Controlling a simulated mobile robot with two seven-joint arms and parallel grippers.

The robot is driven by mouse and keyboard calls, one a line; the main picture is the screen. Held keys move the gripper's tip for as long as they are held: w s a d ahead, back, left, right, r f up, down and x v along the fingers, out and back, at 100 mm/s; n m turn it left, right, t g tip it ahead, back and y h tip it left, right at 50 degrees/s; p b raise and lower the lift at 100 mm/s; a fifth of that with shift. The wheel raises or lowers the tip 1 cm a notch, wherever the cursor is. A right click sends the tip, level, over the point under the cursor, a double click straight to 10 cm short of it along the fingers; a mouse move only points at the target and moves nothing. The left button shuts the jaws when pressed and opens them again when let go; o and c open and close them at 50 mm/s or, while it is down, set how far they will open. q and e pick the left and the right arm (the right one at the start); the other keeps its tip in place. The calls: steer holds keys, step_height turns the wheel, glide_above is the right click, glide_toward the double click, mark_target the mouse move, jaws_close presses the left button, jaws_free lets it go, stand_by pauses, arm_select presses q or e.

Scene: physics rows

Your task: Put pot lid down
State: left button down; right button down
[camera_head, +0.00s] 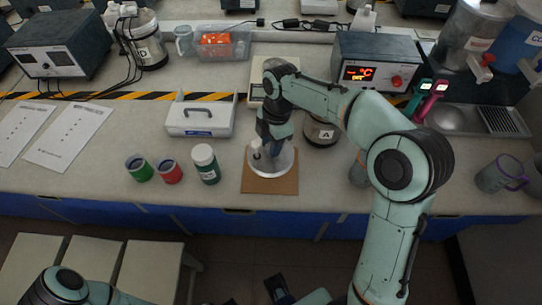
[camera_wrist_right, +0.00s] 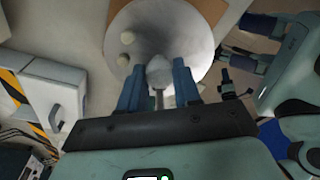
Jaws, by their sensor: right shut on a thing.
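The pot lid (camera_head: 272,168) is a round silvery metal disc over a brown square mat (camera_head: 270,187) at the front middle of the bench. My right gripper (camera_head: 268,148) is above it. In the right wrist view, the blue fingers (camera_wrist_right: 158,82) are shut on the grey knob of the lid (camera_wrist_right: 188,28). Two small pale round pieces show on the lid's top. I cannot tell whether the lid touches the mat.
A steel vessel marked A (camera_head: 322,134) stands just right of the mat. A white-capped green bottle (camera_head: 206,165), a red cup (camera_head: 169,171) and a green cup (camera_head: 139,168) stand to the left. A white box (camera_head: 201,118) is behind them.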

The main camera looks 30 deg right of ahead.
steer(key=shift+f+b, duration=0.3)
steer(key=shift+f, duration=2.4)
steer(key=shift+f, duration=0.15)
steer(key=c, duration=0.8)
jaws_free()
steer(key=shift+r, duration=0.25)
steer(key=r, duration=0.4)
steer(key=d+r+p, duration=0.1)
steer(key=r, duration=0.2)
steer(key=r+p, duration=0.1)
steer(key=r, duration=0.3)
steer(key=shift+d+r, duration=0.2)
steer(key=shift+r, duration=0.15)
